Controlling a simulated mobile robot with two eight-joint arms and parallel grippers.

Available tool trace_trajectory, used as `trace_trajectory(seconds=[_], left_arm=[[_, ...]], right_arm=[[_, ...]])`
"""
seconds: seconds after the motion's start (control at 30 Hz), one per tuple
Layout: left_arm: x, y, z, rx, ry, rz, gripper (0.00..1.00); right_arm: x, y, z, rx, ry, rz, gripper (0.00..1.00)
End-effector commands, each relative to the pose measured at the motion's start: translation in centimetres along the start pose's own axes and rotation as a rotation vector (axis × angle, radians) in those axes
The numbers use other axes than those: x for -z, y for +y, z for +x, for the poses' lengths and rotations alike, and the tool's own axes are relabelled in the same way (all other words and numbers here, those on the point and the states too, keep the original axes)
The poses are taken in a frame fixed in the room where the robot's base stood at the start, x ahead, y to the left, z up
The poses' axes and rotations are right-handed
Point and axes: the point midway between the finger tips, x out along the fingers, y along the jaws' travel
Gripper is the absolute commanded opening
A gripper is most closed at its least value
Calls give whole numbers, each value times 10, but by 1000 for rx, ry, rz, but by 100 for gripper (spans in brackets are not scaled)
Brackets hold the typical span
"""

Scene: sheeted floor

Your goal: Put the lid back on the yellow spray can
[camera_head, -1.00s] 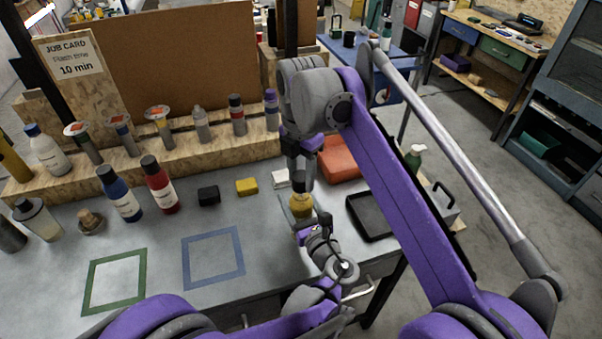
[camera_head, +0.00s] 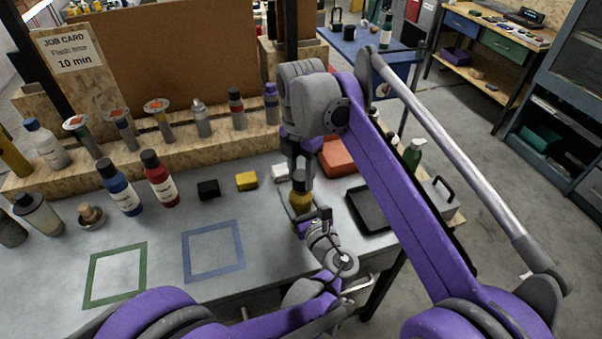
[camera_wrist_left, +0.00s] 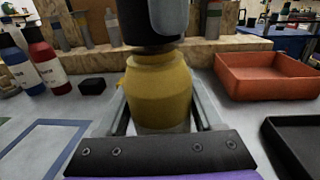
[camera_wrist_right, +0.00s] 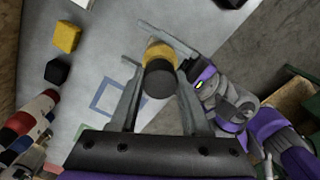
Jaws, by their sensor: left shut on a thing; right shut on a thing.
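The yellow spray can (camera_head: 301,201) is upright over the table's right part, in my left gripper (camera_head: 305,213). In the left wrist view the can (camera_wrist_left: 160,90) stands between the two fingers. The black lid (camera_head: 300,178) is in my right gripper (camera_head: 301,171), which comes down from above. In the left wrist view the lid (camera_wrist_left: 150,20) is right above the can, with a brownish neck showing below it. In the right wrist view the lid (camera_wrist_right: 158,81) overlaps the can (camera_wrist_right: 158,52). I cannot tell whether the lid is fully seated.
A black tray (camera_head: 364,218) lies right of the can, with an orange bin (camera_head: 338,157) behind. Yellow (camera_head: 246,181) and black (camera_head: 208,189) blocks, a red bottle (camera_head: 159,181) and a blue bottle (camera_head: 119,190) stand left. Green (camera_head: 116,300) and blue (camera_head: 186,258) outlined squares are clear.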

Motion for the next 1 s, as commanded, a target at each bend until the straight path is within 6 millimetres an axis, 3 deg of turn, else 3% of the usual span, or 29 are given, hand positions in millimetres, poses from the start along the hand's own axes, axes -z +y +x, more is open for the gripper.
trace_trajectory(seconds=[0.73,0.77,0.93,1.0], left_arm=[[0,0,0,0,0,0,0],[0,0,0,0,0,0,0],[0,0,0,0,0,0,0],[0,0,0,0,0,0,0]], right_arm=[[0,0,13,0,0,-1,0],[0,0,13,0,0,-1,50],[0,0,13,0,0,-1,81],[0,0,13,0,0,-1,81]])
